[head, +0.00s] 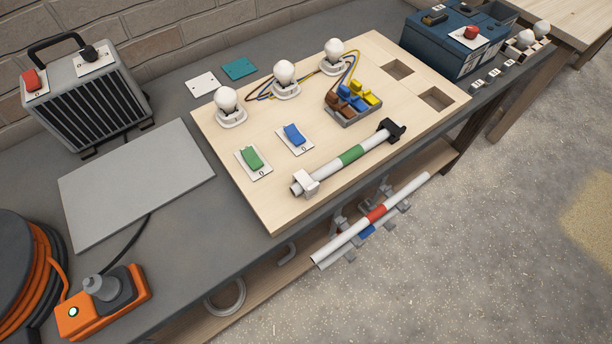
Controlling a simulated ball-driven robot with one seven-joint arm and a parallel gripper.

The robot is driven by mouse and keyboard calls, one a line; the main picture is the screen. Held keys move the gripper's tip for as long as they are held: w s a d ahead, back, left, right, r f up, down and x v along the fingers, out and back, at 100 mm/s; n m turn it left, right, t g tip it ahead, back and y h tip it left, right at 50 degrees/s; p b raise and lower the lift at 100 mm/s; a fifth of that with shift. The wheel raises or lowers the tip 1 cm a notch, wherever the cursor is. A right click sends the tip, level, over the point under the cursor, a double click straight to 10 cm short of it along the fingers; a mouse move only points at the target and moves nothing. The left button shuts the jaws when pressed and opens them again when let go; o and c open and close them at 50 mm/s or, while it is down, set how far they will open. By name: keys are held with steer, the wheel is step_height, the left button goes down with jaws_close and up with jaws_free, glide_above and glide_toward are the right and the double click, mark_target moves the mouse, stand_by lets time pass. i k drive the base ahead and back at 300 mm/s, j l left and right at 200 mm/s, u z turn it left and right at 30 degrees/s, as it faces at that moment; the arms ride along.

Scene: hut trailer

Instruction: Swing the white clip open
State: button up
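The white clip (306,183) is on the near left end of a white tube with a green band (352,155), on the pale wooden board (270,212). It sits around or against the tube; I cannot tell whether it is latched. A black clip (393,130) holds the tube's far right end. My gripper is not in this view.
A second tube with a red band (376,214) hangs along the bench's front edge below the board. Green (252,158) and blue (294,134) switches and bulbs (284,73) stand on the board. A wiring block (353,103) is behind the tube. Floor (480,240) is clear.

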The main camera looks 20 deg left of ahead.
mark_target(303, 178)
steer(key=u, duration=0.7)
